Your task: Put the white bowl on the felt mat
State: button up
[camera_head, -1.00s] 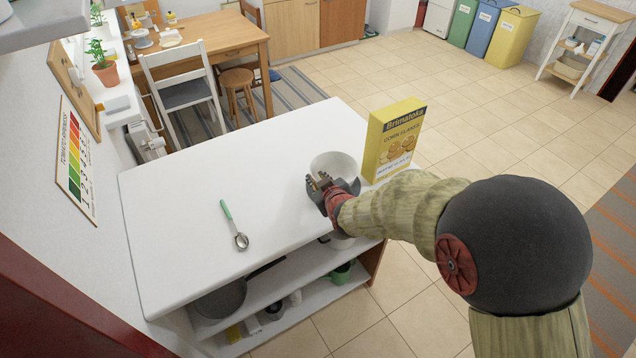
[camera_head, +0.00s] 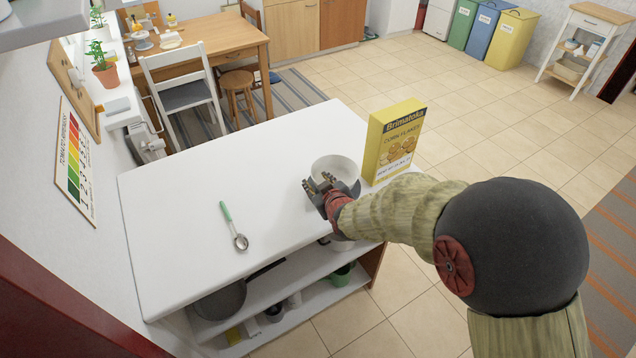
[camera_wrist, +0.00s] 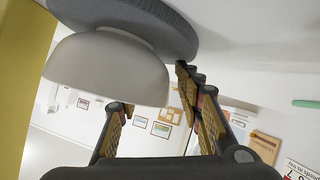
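The white bowl (camera_head: 337,168) is upright near the right end of the white counter, beside the cereal box. In the wrist view, which looks upside down, the bowl (camera_wrist: 105,72) has its base against the round grey felt mat (camera_wrist: 170,28). The bowl covers much of the mat, and they look in contact. My gripper (camera_head: 322,182) is at the bowl's near left side. In the wrist view my gripper (camera_wrist: 152,86) has its fingers spread apart, with a clear gap between them. The left fingertip is partly hidden by the bowl's rim.
A yellow cereal box (camera_head: 393,142) stands just right of the bowl. A green-handled spoon (camera_head: 233,227) lies to the left on the counter (camera_head: 220,170). A pan (camera_head: 222,298) and cups are on the shelf below. The counter's left and middle are mostly clear.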

jog(key=shift+r, duration=0.2)
jog(key=s+d+r+m+g+h+p, duration=0.2)
jog(key=s+d+r+m+h+p, duration=0.15)
jog(key=s+d+r, duration=1.15)
jog(key=s+d+r+m+g, duration=0.2)
jog(key=s+d, duration=0.1)
jog(key=s, duration=0.6)
jog(key=s+d+r+m+g, duration=0.2)
jog(key=s+d+r, duration=0.1)
jog(key=s, duration=0.7)
jog(key=shift+s+d+m+h, duration=0.3)
jog(key=shift+d+m+h, duration=0.05)
jog(key=shift+d, duration=0.4)
